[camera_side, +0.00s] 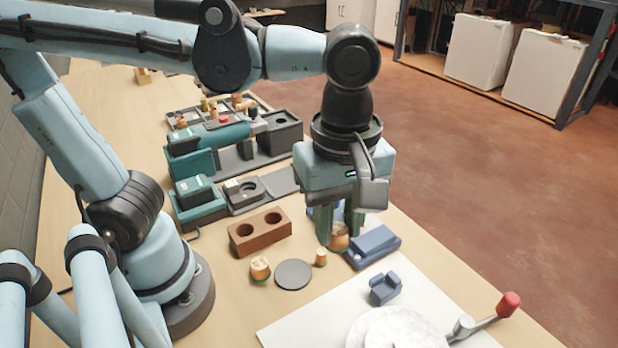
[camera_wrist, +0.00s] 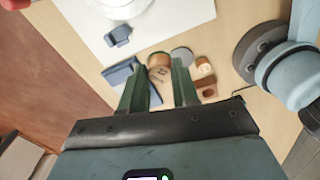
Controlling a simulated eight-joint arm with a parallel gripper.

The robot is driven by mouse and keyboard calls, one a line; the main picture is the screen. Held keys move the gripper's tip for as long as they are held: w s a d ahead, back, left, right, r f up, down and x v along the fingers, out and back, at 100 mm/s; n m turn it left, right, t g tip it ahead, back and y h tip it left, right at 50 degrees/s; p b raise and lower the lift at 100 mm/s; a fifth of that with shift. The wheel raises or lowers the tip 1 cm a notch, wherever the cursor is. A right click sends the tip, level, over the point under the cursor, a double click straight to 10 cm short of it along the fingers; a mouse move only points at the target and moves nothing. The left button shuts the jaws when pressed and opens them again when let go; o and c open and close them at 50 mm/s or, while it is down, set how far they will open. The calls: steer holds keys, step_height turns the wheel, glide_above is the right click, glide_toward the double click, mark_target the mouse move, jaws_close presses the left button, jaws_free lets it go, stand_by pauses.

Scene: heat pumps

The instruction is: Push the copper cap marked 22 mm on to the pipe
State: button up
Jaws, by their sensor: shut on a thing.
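My gripper (camera_side: 338,238) points down over the bench, its green fingers shut on the sides of a large copper cap (camera_side: 341,240). In the wrist view the cap (camera_wrist: 160,68) sits between the fingertips, with dark markings too small to read surely. The cap is close to the bench; I cannot tell whether it touches. Two other copper caps, a mid-sized one (camera_side: 259,268) and a small one (camera_side: 321,257), stand to the left. I cannot clearly make out the pipe in either view.
A blue block (camera_side: 374,246) lies close right of my fingers. A blue clip (camera_side: 385,288) rests on the white board (camera_side: 300,327), near a pale disc (camera_side: 400,330) and a red-handled part (camera_side: 508,303). A brown two-hole block (camera_side: 260,233) and a grey disc (camera_side: 293,274) lie left.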

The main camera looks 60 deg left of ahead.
steer(key=w+a+n, duration=0.2)
steer(key=w+a, duration=0.1)
steer(key=w, duration=0.1)
steer(key=w+a+r+n, duration=0.1)
steer(key=w+a+n, duration=0.1)
steer(key=w, duration=0.3)
steer(key=w+a+n, duration=0.2)
steer(key=w+a, duration=0.2)
steer(key=a, duration=0.1)
steer(key=shift+w+a+r, duration=0.1)
steer(key=shift+w+r, duration=0.15)
steer(key=shift+w, duration=0.15)
steer(key=shift+f, duration=0.9)
steer(key=shift+f, duration=1.55)
steer(key=shift+f, duration=1.05)
